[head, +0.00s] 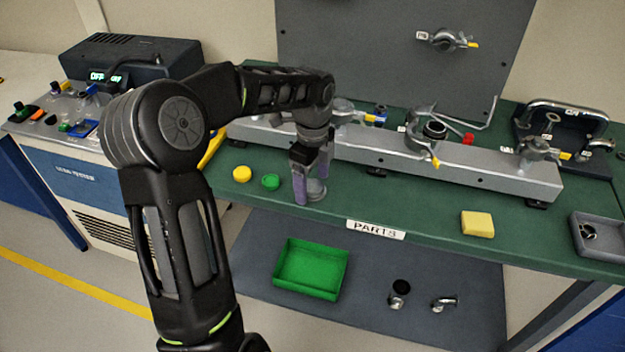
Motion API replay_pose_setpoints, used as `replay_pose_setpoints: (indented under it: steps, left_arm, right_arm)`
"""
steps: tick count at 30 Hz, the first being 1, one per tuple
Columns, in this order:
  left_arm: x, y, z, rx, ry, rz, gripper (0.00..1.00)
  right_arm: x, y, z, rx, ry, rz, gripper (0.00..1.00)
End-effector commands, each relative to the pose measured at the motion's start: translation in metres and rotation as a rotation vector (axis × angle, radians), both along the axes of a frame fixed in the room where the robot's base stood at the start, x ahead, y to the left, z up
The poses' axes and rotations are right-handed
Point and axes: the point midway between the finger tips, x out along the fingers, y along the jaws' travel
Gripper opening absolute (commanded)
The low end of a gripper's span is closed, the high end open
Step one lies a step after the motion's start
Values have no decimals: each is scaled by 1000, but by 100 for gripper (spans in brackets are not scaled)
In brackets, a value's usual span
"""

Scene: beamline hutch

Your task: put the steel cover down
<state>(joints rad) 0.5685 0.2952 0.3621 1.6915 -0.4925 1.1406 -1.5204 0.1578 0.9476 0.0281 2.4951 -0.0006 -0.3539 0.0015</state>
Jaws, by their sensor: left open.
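My left gripper (312,182) points down over the green bench, its purple-tipped fingers apart. A small round grey metal piece, which looks like the steel cover (317,190), is low between the fingers, at the bench top. The fingers partly hide it, and I cannot tell whether either one touches it. My right gripper is out of view.
A yellow cap (242,174) and a green cap (270,182) lie left of the gripper. A long metal rail (470,167) with clamps runs behind it. A yellow block (477,224) and grey tray (600,237) are right. A green tray (310,268) sits below the bench front.

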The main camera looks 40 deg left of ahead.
Motion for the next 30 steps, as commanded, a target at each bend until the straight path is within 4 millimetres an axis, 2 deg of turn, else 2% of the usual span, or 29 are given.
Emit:
replay_pose_setpoints:
  steps: [5,8,18,21,25,30]
  left_arm:
    - [1,0,10,1,-3,1,79]
    - [1,0,24,2,-5,1,79]
    - [1,0,93,1,-4,0,79]
    - [0,0,115,0,-1,-1,79]
    - [0,0,123,0,-1,-1,79]
    - [0,0,124,0,-1,0,79]
  right_arm:
    - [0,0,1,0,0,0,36]
    - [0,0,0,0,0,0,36]
    - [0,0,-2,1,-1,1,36]
    - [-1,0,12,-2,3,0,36]
    - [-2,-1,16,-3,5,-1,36]
    - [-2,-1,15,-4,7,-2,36]
